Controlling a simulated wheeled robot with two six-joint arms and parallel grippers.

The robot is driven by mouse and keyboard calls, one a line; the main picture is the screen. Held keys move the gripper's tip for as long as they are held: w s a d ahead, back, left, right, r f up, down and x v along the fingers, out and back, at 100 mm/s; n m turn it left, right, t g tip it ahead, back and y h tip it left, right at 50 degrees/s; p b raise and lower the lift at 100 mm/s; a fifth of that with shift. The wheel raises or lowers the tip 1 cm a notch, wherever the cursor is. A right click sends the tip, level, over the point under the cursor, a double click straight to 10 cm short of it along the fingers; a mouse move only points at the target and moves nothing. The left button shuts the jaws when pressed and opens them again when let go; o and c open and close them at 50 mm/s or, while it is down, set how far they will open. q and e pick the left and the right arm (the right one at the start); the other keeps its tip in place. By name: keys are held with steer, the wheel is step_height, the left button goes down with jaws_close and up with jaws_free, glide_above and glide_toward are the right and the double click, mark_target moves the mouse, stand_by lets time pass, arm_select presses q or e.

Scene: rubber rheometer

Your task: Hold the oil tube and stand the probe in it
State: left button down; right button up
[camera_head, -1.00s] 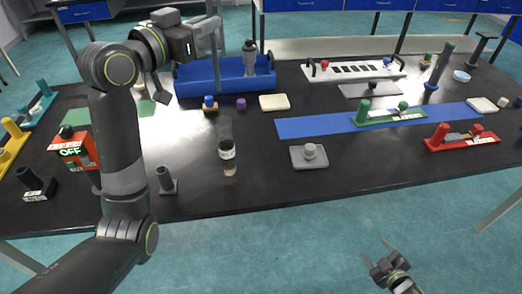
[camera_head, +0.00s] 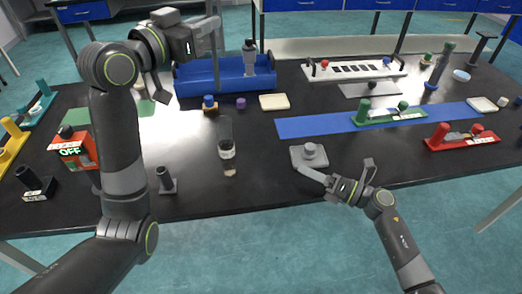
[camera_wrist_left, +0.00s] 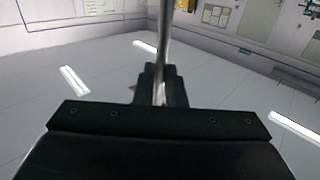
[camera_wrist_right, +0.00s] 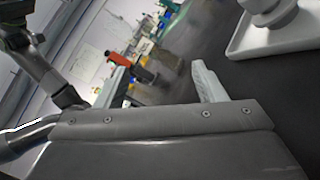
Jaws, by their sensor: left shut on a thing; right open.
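The clear oil tube (camera_head: 226,132) stands upright on the black table left of centre, dark near its base. My left gripper (camera_head: 208,28) is raised above the table, behind the tube and slightly left of it, by the blue tray. It is shut on the probe, a thin metal rod (camera_wrist_left: 164,45) that runs upright between the fingers in the left wrist view. The probe is well apart from the tube. My right gripper (camera_head: 333,168) is open and empty at the table's front edge, to the right of the tube; its fingers also show in the right wrist view (camera_wrist_right: 160,85).
A small dark stand (camera_head: 167,181) is left of the tube. The blue tray (camera_head: 200,84) and a cream block (camera_head: 274,102) are behind. A blue strip (camera_head: 300,127) lies to the right.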

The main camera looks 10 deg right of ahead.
mark_target(222, 145)
steer(key=w+a+r+n, duration=0.1)
steer(key=w+a+n, duration=0.2)
steer(key=a, duration=0.4)
steer(key=w+a+r+n, duration=0.1)
steer(key=w+a+n, duration=0.3)
steer(key=a, duration=0.3)
steer(key=w+a+r+n+g, duration=0.1)
steer(key=w+a+n, duration=0.3)
steer(key=a, duration=0.4)
steer(key=c, duration=1.1)
arm_select(q)
step_height(222, 145, down, 18)
stand_by(0.3)
